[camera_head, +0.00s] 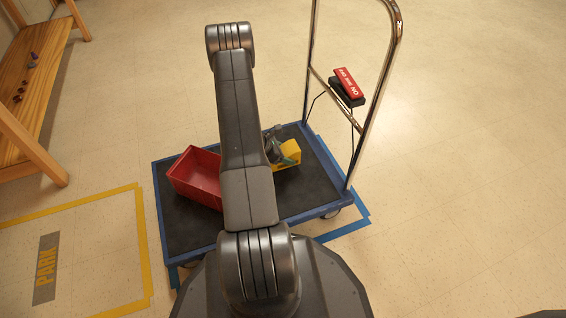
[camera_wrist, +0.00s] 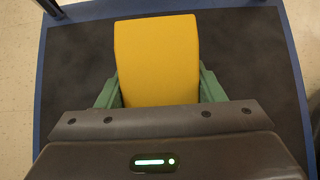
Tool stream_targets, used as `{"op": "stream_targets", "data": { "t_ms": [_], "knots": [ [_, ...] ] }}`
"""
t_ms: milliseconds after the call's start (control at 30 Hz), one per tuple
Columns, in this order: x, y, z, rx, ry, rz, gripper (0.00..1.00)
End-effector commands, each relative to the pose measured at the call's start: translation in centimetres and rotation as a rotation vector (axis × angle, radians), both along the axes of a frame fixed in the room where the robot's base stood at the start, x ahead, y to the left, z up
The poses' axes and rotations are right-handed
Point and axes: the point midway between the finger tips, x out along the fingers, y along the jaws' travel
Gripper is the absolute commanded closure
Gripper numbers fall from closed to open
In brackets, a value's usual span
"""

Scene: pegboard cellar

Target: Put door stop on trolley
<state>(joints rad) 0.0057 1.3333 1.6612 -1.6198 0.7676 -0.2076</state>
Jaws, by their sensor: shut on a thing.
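The door stop (camera_head: 289,152) is a yellow wedge. In the wrist view the door stop (camera_wrist: 157,58) sits between the green fingers of my gripper (camera_wrist: 158,92), which is shut on it. My gripper (camera_head: 285,156) is over the right part of the trolley in the head view, partly hidden by my arm. The trolley (camera_head: 318,212) has a dark deck with a blue rim and a chrome handle. The dark deck (camera_wrist: 65,70) lies behind the door stop in the wrist view. I cannot tell whether the door stop touches the deck.
A red bin (camera_head: 193,175) stands on the left part of the deck. A wooden bench (camera_head: 35,75) with small objects is at the upper left. Yellow tape marks a PARK bay (camera_head: 146,240) on the floor.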

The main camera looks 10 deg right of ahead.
Motion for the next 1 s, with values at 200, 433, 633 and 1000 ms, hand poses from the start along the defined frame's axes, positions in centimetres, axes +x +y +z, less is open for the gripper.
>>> {"op": "stream_targets", "data": {
  "t_ms": [200, 433, 633, 1000],
  "knots": [
    [0.0, 0.0, -3.1, -0.001, 0.000, 0.001, 0.78],
    [0.1, 0.0, -3.2, -0.001, -0.001, 0.001, 0.78],
    [0.0, 0.0, -3.5, 0.000, 0.001, 0.001, 0.34],
    [0.0, 0.0, -3.4, 0.000, 0.000, 0.001, 0.17]
  ]
}}
